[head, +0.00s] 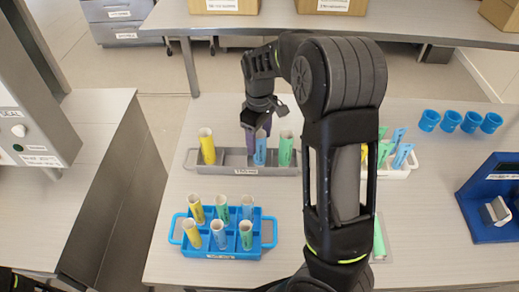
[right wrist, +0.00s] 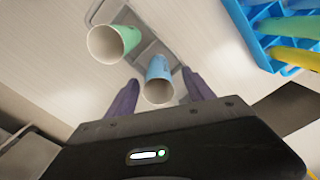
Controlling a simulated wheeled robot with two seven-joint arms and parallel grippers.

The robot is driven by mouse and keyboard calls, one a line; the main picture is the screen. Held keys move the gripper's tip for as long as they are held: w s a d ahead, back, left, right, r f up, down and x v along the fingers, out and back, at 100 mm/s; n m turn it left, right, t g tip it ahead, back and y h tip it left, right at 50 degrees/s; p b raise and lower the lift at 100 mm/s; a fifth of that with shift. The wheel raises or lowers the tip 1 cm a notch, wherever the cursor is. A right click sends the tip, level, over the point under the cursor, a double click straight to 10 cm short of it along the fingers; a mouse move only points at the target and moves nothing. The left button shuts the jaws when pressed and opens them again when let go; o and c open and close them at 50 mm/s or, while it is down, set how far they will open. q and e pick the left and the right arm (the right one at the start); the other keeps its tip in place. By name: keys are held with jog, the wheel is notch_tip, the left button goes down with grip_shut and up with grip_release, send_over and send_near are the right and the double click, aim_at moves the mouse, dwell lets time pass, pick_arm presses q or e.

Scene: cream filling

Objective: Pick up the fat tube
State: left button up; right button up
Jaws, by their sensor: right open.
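My right gripper (head: 258,131) is over the middle of the grey rack (head: 228,169), with its purple fingers open. A blue tube (head: 260,152) stands in that rack between the fingers; it shows in the right wrist view (right wrist: 159,82) with one finger (right wrist: 123,100) on its left and the other (right wrist: 196,86) on its right. I cannot tell whether they touch it. A yellow tube (head: 207,149) and a green tube (head: 286,151) stand in the same rack. The pictures do not clearly mark which tube is the fat one. My left gripper is not visible.
A blue rack (head: 228,252) with several yellow, green and blue tubes stands in front. A white rack (head: 397,173) with tubes is partly hidden behind my right arm. Several blue cups (head: 451,121) and a blue device (head: 492,198) are on the right.

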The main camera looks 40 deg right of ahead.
aim_at(259, 149)
jog(key=shift+f, duration=0.1)
notch_tip(259, 149, down, 5)
jog(key=shift+d+f+b, duration=0.1)
jog(key=shift+b, duration=0.6)
jog(key=shift+c, duration=0.2)
grip_shut()
dwell(0.4)
